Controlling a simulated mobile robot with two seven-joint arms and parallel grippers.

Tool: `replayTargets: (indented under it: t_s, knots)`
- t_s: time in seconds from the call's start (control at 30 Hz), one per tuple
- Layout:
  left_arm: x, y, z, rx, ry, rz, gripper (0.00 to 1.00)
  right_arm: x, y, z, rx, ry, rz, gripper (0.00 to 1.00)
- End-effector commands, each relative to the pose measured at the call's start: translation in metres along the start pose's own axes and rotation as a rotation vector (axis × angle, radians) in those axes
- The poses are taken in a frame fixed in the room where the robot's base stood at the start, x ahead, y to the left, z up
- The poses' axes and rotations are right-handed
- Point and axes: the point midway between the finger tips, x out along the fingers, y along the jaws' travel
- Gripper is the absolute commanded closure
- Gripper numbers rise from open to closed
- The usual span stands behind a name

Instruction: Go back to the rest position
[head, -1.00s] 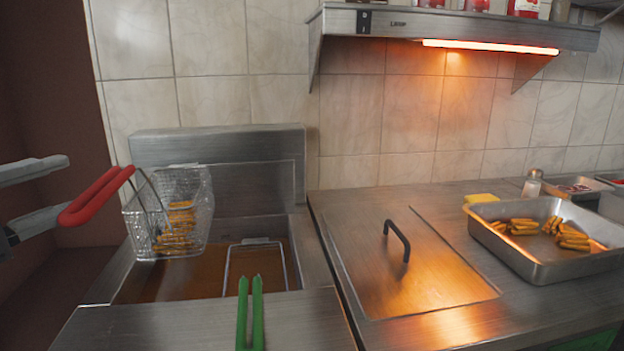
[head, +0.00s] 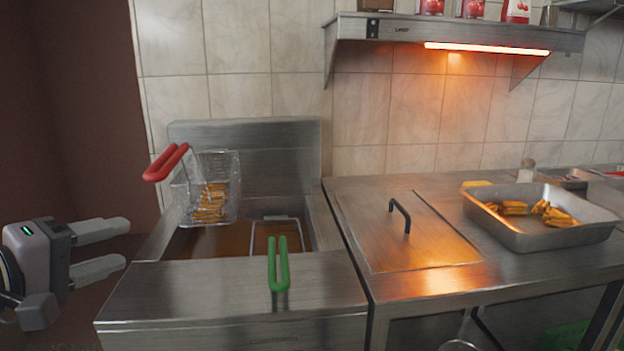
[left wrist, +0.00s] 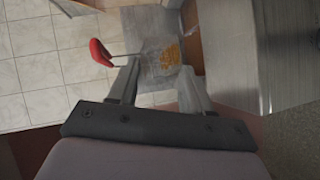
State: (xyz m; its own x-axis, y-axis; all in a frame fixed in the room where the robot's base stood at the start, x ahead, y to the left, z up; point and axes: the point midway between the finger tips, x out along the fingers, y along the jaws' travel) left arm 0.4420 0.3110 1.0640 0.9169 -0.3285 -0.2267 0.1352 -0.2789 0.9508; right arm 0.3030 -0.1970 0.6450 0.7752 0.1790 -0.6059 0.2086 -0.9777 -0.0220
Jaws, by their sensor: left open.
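My left gripper (head: 112,248) is open and empty at the lower left of the head view, left of the fryer (head: 230,290) and apart from it. Its two fingers also show in the left wrist view (left wrist: 158,85). A wire basket (head: 228,180) with a red handle (head: 167,162) sits raised at the back left of the fryer, with golden fried pieces (head: 210,203) in it. The gripper is below and left of the red handle, not touching it. My right gripper is not in view.
A second basket with a green handle (head: 278,265) sits low in the fryer oil. A lidded counter (head: 365,235) and a steel tray (head: 520,232) with fried pieces stand to the right. A heat lamp hood (head: 450,32) hangs above. Open space lies left of the fryer.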

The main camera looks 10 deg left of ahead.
Motion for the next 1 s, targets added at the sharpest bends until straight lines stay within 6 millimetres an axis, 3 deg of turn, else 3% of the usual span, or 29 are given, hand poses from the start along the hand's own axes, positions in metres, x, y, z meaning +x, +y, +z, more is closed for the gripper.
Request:
replayTargets:
  t_s: [0.03, 0.23, 0.37, 0.5, 0.6, 0.8, 1.0]
  knots:
    - [0.009, -0.026, 0.011, 0.054, -0.011, -0.072, 0.51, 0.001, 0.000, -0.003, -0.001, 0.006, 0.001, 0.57]
    - [0.022, -0.131, 0.062, 0.345, -0.099, -0.356, 0.51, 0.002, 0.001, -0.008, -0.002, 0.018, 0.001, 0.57]
    - [0.010, -0.197, 0.103, 0.554, -0.217, -0.526, 0.51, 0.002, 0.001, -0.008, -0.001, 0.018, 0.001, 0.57]
    - [-0.016, -0.256, 0.147, 0.768, -0.385, -0.669, 0.51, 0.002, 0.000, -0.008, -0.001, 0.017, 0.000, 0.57]
    - [-0.039, -0.287, 0.176, 0.900, -0.512, -0.740, 0.51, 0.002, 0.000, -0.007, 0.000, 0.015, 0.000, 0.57]
    - [-0.090, -0.329, 0.225, 1.121, -0.774, -0.825, 0.51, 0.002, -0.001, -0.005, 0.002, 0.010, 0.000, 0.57]
    - [-0.055, -0.325, 0.218, 1.172, -0.640, -0.719, 0.51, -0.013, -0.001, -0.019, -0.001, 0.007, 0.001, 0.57]
